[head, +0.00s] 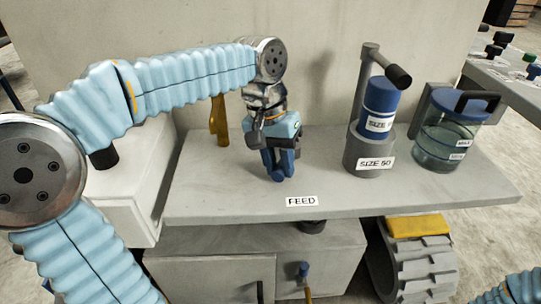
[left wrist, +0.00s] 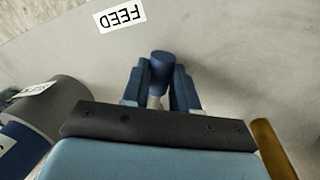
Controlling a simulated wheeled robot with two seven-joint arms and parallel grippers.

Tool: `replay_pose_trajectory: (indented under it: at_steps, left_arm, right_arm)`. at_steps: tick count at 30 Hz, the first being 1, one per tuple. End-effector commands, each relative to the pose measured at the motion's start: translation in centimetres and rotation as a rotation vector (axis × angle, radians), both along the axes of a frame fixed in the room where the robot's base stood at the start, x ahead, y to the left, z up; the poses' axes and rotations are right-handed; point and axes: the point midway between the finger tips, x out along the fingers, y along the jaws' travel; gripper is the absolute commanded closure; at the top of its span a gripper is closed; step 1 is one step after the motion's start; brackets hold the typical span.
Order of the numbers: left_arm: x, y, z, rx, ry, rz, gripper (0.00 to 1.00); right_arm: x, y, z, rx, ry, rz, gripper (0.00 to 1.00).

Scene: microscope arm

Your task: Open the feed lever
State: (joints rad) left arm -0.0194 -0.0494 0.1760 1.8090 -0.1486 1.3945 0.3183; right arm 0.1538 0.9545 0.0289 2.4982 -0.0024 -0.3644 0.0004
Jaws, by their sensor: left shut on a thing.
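The feed lever shows in the left wrist view as a round dark blue knob (left wrist: 162,62) on a pale stem. My left gripper (left wrist: 161,80) is shut on it, with one blue finger on each side. In the head view my left gripper (head: 279,168) points down over the grey tabletop (head: 400,195), behind the FEED label (head: 302,201). The fingers hide most of the lever there, and its base is hidden. My right gripper is not in view; only a piece of my blue right arm shows at the bottom right.
Right of the lever stand a blue cylinder (head: 380,97) in a grey SIZE 50 holder (head: 369,152) and a glass jar (head: 441,145) with a blue lid. A yellow post (head: 219,122) stands to the left behind my gripper. The tabletop's front right is clear.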

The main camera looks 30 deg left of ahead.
Motion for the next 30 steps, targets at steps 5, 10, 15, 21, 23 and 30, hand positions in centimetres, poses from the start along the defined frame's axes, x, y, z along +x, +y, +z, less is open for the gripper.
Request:
replay_pose_trajectory:
  at_steps: [5,10,15,21,23,30]
  left_arm:
    - [0.2,-1.3,0.2,0.0,-0.003,0.15,1.0]
    - [0.5,-2.2,0.1,-0.001,-0.003,0.278,1.0]
    - [0.8,-2.9,0.1,-0.001,-0.003,0.372,1.0]
    - [1.0,-3.4,0.1,-0.001,-0.002,0.439,1.0]
    - [1.0,-3.5,0.1,-0.001,-0.002,0.45,1.0]
    - [1.1,-3.6,0.1,-0.002,-0.003,0.468,1.0]
  right_arm:
    - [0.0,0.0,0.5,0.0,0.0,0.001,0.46]
    - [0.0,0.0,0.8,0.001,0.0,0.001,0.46]
    - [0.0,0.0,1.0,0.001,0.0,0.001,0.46]
    - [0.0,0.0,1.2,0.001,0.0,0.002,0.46]
    - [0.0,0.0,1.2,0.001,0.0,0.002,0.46]
    - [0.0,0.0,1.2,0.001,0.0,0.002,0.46]
